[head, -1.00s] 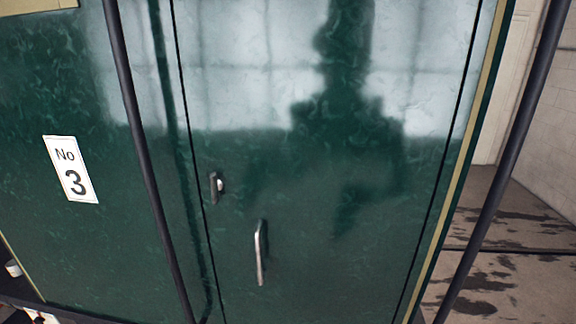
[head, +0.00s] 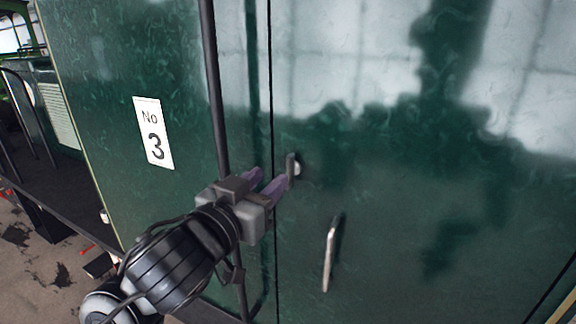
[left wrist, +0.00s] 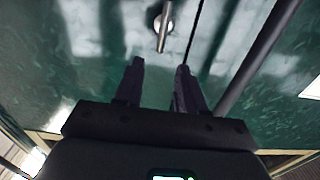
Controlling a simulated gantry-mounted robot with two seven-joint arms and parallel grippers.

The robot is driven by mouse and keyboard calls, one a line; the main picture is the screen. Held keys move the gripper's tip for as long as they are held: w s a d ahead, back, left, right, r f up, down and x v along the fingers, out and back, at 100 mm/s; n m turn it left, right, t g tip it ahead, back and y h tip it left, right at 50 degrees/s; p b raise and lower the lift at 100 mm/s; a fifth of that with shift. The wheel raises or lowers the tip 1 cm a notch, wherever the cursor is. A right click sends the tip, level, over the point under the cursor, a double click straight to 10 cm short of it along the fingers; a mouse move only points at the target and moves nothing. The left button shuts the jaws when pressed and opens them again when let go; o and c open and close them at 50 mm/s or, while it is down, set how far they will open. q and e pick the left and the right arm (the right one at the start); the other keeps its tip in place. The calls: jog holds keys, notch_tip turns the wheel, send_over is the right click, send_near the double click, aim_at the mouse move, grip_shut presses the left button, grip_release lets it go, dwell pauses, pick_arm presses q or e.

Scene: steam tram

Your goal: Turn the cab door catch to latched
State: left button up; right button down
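The cab door catch (head: 296,168) is a small metal fitting with a pale knob and dark lever, on the green door (head: 400,220) near its left seam. In the left wrist view the catch (left wrist: 163,27) shows a round boss with a short bar pointing toward my gripper. My left gripper (head: 270,180) is just left of the catch in the head view, its purple-grey fingers apart. In the left wrist view the fingers of the left gripper (left wrist: 160,66) are spread and empty, with the bar just beyond the tips, roughly in line with the gap. My right gripper is not in view.
A long silver door handle (head: 332,250) stands out below and right of the catch. A dark vertical handrail (head: 214,90) runs left of the door seam, close to my left gripper. A white "No 3" plate (head: 153,132) is on the panel further left.

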aim_at(287, 162)
pick_arm(q)
jog(key=p+x, duration=0.1)
jog(key=x, duration=0.7)
jog(key=shift+w+d, duration=0.1)
jog(key=shift+w, duration=0.15)
jog(key=shift+c, duration=0.3)
grip_shut()
